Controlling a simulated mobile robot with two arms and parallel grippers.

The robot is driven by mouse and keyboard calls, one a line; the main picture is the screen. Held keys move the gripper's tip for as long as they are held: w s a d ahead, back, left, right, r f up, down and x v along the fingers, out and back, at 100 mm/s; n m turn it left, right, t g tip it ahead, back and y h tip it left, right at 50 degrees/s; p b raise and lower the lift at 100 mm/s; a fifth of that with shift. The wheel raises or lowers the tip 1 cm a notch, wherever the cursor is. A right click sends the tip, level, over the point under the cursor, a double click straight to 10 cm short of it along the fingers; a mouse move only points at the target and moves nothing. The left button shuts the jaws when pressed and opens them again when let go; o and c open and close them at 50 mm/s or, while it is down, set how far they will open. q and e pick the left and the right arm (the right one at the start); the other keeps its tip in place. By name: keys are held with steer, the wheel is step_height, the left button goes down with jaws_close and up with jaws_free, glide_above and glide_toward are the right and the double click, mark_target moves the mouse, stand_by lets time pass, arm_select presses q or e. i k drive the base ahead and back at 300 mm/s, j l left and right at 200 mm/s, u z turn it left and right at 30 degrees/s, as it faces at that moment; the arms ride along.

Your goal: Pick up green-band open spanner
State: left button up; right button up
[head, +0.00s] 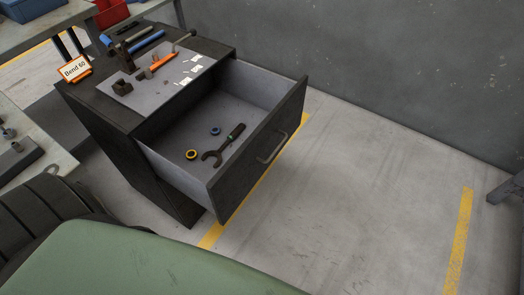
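The green-band open spanner (224,146) lies on the floor of the open drawer (180,125). Its dark open jaw points to the lower left, and its handle, with a dark green part, points to the upper right towards the drawer front. A yellow ring (191,154) lies left of the jaw and a small blue ring (215,131) lies behind the spanner; both are apart from it. Neither of my grippers shows in the head view.
The drawer front (262,150) with its handle (272,148) stands out from the dark cabinet (120,145). The floor right of the drawer is clear up to the grey wall.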

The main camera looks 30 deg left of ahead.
mark_target(237, 130)
steer(key=u, duration=4.8)
steer(key=z, duration=3.55)
steer(key=u, duration=0.3)
steer(key=i+l+u, duration=0.1)
steer(key=l+u, duration=0.2)
steer(key=u, duration=0.15)
steer(key=l+u, duration=0.25)
steer(key=u, duration=0.25)
steer(key=l+u, duration=0.45)
steer(key=i+j, duration=0.05)
steer(key=j, duration=0.05)
